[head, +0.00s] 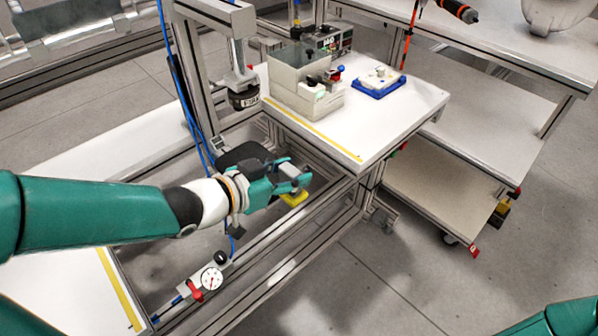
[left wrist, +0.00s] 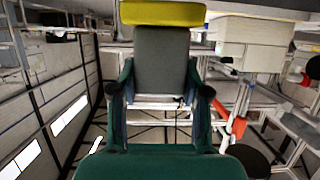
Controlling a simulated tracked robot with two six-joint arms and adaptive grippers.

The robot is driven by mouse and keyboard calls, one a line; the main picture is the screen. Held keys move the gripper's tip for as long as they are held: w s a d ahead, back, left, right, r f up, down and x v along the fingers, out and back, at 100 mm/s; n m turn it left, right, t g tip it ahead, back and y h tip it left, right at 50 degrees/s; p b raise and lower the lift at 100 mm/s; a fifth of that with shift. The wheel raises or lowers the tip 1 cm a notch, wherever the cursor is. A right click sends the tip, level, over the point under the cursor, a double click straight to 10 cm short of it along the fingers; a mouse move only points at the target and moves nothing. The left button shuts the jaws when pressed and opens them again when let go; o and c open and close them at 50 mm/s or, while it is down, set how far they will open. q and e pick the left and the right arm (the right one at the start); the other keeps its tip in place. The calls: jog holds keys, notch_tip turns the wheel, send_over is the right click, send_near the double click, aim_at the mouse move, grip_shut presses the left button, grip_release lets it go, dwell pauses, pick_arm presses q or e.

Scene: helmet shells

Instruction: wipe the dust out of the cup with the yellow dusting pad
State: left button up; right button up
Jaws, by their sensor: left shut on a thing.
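My left gripper (head: 289,178) is shut on the grey block of the yellow dusting pad (head: 294,199). It holds the pad in the air over the open gap in the metal frame, left of the white table. In the left wrist view, the gripper (left wrist: 160,85) has one finger on each side of the grey block, and the yellow pad (left wrist: 162,14) is at its far end. A black cup-shaped piece (head: 244,98) hangs from an upright frame, above and left of the gripper and apart from the pad. I cannot see its inside or any dust. My right gripper is out of view.
A beige boxy machine (head: 300,85) stands on the white table (head: 372,130), with a blue tray (head: 378,86) to its right. A dial gauge (head: 211,279) is below the left gripper. Blue hoses run down the upright frame (head: 193,75). Grey floor is clear at lower right.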

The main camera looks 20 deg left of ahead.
pick_arm(q)
jog(key=shift+w+a+f+p, duration=0.65)
jog(key=shift+w+a, duration=0.15)
jog(key=shift+a, duration=1.05)
jog(key=shift+w+a+f+p, duration=0.7)
jog(key=shift+w+a, duration=0.1)
jog(key=shift+a, duration=1.05)
jog(key=shift+w+a+f+p, duration=0.65)
jog(key=shift+w+a, duration=0.15)
jog(key=shift+a, duration=1.05)
jog(key=shift+f, duration=0.6)
jog(key=shift+s+d, duration=0.1)
jog(key=shift+d, duration=0.05)
jog(key=shift+s+d+r+b, duration=0.1)
jog(key=shift+s+d+b, duration=0.25)
jog(key=shift+d, duration=0.3)
jog(key=shift+w, duration=0.1)
jog(key=shift+w+a+p, duration=0.2)
jog(key=shift+a+p, duration=0.15)
jog(key=shift+a, duration=0.2)
jog(key=shift+w+a+p, duration=0.25)
jog(key=shift+a+p, duration=0.05)
jog(key=shift+a, duration=0.25)
jog(key=shift+w+a+p, duration=0.2)
jog(key=shift+a+p, duration=0.1)
jog(key=shift+a, duration=0.2)
